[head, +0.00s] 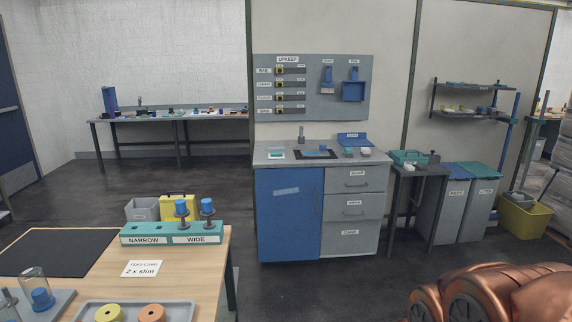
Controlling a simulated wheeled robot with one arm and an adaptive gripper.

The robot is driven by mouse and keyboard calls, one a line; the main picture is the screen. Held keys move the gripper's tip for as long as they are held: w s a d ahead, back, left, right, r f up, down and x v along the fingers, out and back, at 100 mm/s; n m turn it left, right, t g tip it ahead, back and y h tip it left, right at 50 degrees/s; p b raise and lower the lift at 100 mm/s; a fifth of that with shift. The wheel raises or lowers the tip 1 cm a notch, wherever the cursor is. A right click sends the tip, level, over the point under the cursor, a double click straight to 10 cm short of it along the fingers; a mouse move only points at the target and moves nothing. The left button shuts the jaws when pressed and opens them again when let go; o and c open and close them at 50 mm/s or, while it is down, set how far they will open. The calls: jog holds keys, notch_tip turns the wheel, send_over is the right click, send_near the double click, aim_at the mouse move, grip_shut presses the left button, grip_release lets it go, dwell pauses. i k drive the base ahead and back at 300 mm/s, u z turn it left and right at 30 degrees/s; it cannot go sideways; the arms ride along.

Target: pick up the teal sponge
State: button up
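A small teal block (277,154) lies on a pale dish or mat at the left end of the grey counter top (262,147). It looks like the sponge, but it is too small to be sure. Another small teal item (349,152) sits towards the right of the same counter, and I cannot tell what it is. My gripper is not in view. Only copper-coloured parts of my own arm show at the bottom right, well apart from the counter.
The counter stands on a blue-doored cabinet (288,215) with drawers, with a sink (316,155) in the middle. A wooden table (200,255) with a teal rack (150,231) is at the near left. Bins (440,210) stand right. Dark floor lies open before the cabinet.

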aim_at(349, 151)
jog(key=i, duration=4.35)
jog(key=u, duration=0.05)
